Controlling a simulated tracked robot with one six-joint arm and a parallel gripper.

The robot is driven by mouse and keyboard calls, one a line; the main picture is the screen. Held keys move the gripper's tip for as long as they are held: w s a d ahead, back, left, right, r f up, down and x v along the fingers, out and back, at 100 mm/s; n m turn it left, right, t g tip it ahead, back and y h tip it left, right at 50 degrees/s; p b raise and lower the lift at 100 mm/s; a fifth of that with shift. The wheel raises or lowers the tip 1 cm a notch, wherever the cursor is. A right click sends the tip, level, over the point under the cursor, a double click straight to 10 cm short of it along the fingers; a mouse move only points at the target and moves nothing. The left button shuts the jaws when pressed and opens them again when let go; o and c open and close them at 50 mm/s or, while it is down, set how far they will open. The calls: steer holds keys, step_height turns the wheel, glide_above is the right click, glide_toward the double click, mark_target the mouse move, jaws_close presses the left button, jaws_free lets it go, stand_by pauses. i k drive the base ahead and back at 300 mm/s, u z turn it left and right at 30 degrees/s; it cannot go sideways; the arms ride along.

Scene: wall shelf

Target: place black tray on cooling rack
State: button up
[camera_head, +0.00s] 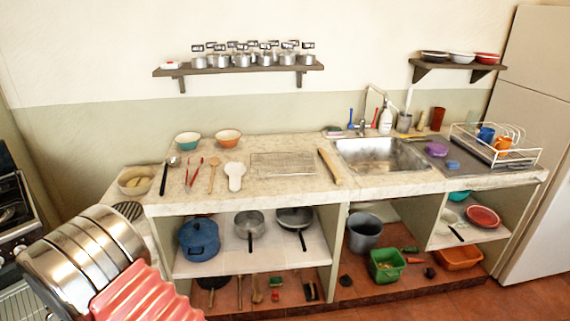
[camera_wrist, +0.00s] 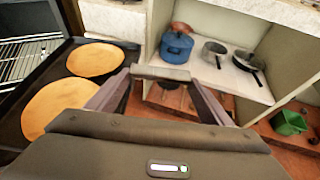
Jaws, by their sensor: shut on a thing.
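The black tray (camera_wrist: 45,72) fills the left of the wrist view and bears two flat round golden-brown pieces, a farther one (camera_wrist: 95,60) and a nearer one (camera_wrist: 58,108). My gripper (camera_wrist: 160,73) is shut on the tray at its right side; the exact contact is hard to make out. The tray and my gripper do not show in the head view. The cooling rack (camera_head: 282,165) is a flat wire grid lying on the stone counter, left of the sink. It looks bare and is not clearly visible in the wrist view.
Below the counter are open shelves with a blue pot (camera_head: 199,239). A stove (camera_head: 14,205) stands at far left.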

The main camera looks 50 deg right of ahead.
mark_target(283, 162)
steer(key=z, duration=0.05)
steer(key=i, duration=0.85)
steer(key=u, duration=0.3)
